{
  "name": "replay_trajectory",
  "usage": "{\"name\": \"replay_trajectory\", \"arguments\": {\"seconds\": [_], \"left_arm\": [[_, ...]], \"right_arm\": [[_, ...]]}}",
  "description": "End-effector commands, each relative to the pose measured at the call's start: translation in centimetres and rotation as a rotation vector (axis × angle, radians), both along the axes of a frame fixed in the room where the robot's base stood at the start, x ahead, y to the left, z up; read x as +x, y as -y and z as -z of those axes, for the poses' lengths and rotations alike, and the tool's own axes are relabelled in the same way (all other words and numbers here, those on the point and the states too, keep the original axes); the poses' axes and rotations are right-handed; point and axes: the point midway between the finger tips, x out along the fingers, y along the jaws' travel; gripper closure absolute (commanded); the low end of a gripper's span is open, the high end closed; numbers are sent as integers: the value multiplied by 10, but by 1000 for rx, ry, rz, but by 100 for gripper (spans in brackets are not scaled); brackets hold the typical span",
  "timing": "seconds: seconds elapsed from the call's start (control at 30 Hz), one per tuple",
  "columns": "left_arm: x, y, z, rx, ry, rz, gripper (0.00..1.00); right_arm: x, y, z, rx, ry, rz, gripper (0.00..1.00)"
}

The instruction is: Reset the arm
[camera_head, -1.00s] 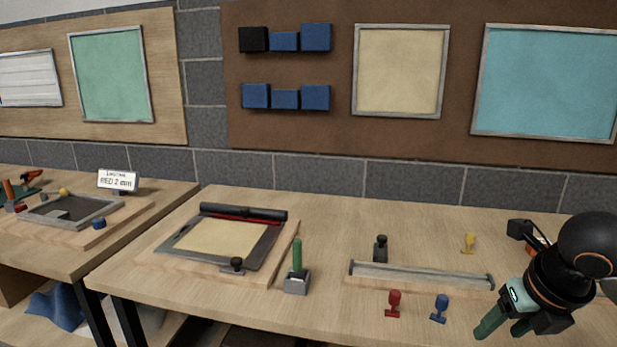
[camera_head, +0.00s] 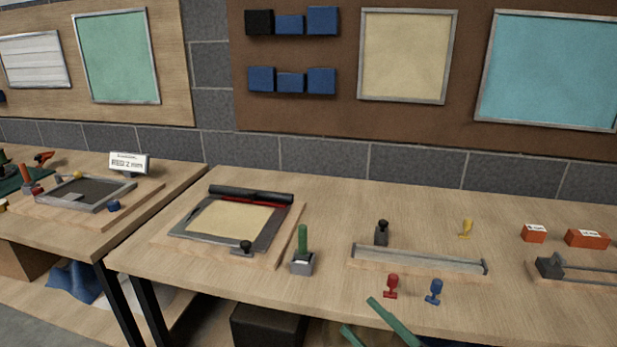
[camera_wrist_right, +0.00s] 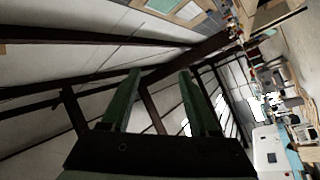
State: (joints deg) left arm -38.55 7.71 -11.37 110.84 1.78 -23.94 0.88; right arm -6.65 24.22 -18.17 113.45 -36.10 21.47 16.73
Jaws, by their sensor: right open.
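My right gripper (camera_head: 372,322) shows at the bottom edge of the head view, in front of the table's front edge. Only its two green fingers are in the picture, spread apart with nothing between them. In the right wrist view the fingers (camera_wrist_right: 155,95) are parallel and apart, against the ceiling beams and far wall. No object is held. My left gripper is in neither view.
Orange boxes (camera_head: 587,238) stand at the right.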

Motion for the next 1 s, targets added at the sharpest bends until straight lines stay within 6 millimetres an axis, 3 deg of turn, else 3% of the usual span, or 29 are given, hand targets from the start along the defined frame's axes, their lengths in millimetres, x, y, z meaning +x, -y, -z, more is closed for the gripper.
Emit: {"name": "replay_trajectory", "arguments": {"seconds": [0.07,0.17,0.3,0.4,0.5,0.57,1.0], "left_arm": [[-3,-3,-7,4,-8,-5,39],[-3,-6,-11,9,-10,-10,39],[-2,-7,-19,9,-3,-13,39],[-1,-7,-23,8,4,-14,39],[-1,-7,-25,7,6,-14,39],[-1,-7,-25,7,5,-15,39],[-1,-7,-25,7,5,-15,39]], "right_arm": [[3,26,47,104,-247,162,39],[-11,53,118,185,-547,337,39],[-61,73,204,239,-909,498,39],[-101,77,246,257,-1109,564,39],[-132,77,271,267,-1241,600,39],[-142,76,279,270,-1284,610,39],[-142,76,279,270,-1284,610,39]]}}
